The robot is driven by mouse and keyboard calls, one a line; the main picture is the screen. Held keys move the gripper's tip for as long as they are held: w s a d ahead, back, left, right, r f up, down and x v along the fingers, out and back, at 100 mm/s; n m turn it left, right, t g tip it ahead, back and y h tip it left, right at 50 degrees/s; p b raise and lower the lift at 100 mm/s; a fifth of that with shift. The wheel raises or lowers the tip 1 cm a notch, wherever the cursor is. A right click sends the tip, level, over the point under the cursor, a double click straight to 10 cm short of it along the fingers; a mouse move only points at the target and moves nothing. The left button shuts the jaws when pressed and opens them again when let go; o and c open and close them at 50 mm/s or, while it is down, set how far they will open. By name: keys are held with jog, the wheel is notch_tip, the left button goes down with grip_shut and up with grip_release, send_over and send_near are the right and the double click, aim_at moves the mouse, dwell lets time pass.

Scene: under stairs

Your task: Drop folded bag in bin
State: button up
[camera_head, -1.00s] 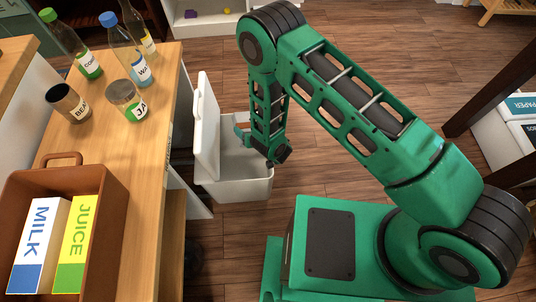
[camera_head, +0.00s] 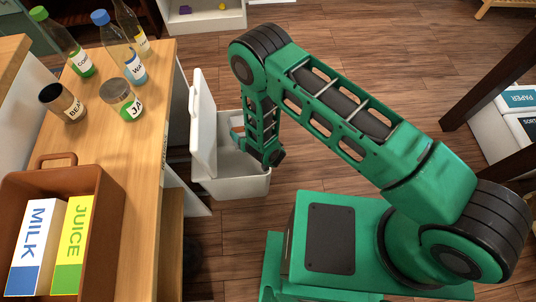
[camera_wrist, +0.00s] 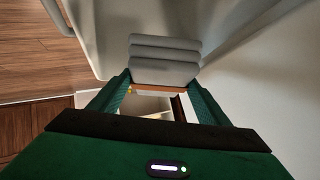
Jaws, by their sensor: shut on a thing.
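The white bin (camera_head: 240,187) stands on the floor beside the counter, with its lid (camera_head: 203,125) raised on the left. My arm reaches down into the bin's opening, and its lower end is partly inside. In the wrist view my gripper (camera_wrist: 163,82) is shut on the folded bag (camera_wrist: 165,58), a grey bundle with several rounded folds, held at the fingertips. Pale surfaces surround it there. The bag cannot be made out in the head view, where the arm and bin hide it.
The wooden counter (camera_head: 140,190) at left holds bottles, a can (camera_head: 63,101), a jar (camera_head: 121,98) and a brown crate (camera_head: 112,205) with milk and juice cartons. White paper-labelled boxes (camera_head: 505,125) stand at right. The wooden floor between is clear.

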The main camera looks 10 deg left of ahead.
jog(key=shift+f, duration=0.55)
jog(key=o, duration=2.1)
jog(key=shift+d, duration=0.1)
jog(key=shift+v, duration=5.1)
jog(key=shift+w+r, duration=0.1)
jog(key=shift+r, duration=0.05)
